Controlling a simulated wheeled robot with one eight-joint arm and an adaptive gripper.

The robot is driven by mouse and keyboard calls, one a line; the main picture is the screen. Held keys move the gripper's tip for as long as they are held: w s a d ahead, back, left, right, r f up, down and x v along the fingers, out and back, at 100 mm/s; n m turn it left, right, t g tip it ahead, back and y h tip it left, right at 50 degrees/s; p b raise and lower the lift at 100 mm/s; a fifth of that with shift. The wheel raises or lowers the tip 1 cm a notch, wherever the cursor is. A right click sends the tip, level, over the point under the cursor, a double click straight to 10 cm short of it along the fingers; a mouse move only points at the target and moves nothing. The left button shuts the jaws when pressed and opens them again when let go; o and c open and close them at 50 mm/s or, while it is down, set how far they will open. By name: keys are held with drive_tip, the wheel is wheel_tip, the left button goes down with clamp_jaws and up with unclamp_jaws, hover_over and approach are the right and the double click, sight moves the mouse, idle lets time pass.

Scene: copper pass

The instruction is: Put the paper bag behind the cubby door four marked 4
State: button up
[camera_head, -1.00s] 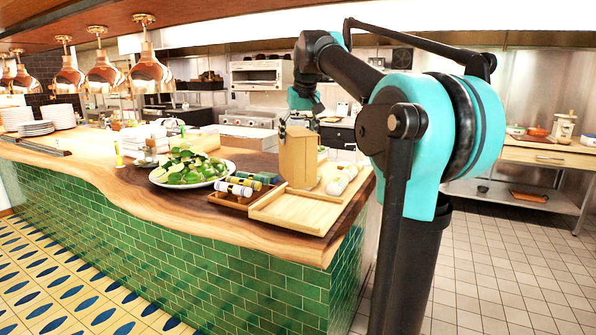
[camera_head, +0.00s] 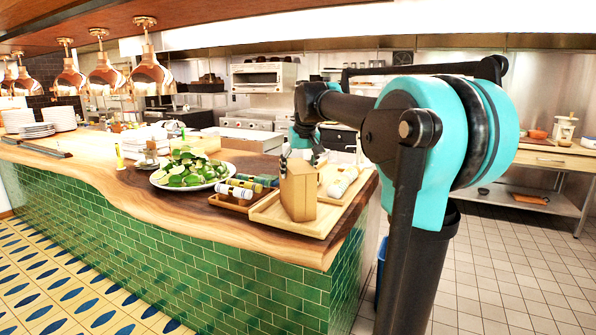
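The paper bag (camera_head: 298,191) is a plain tan upright block at the right end of the counter, over the wooden tray (camera_head: 262,213). My gripper (camera_head: 300,157) is at the bag's top, with grey fingers showing at its upper edges, and it appears shut on the bag. Part of the fingers is hidden behind the bag. I cannot tell whether the bag's bottom touches the tray. No cubby door and no mark 4 can be made out in this view.
A plate of green salad (camera_head: 190,170) and a small wooden tray with rolled items (camera_head: 237,190) stand left of the bag. White rolls (camera_head: 343,181) lie to its right. Copper heat lamps (camera_head: 151,72) hang above the counter (camera_head: 105,178). Tiled floor is open at right.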

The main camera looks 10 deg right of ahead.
drive_tip(key=shift+f, duration=0.1)
drive_tip(key=o, duration=1.2)
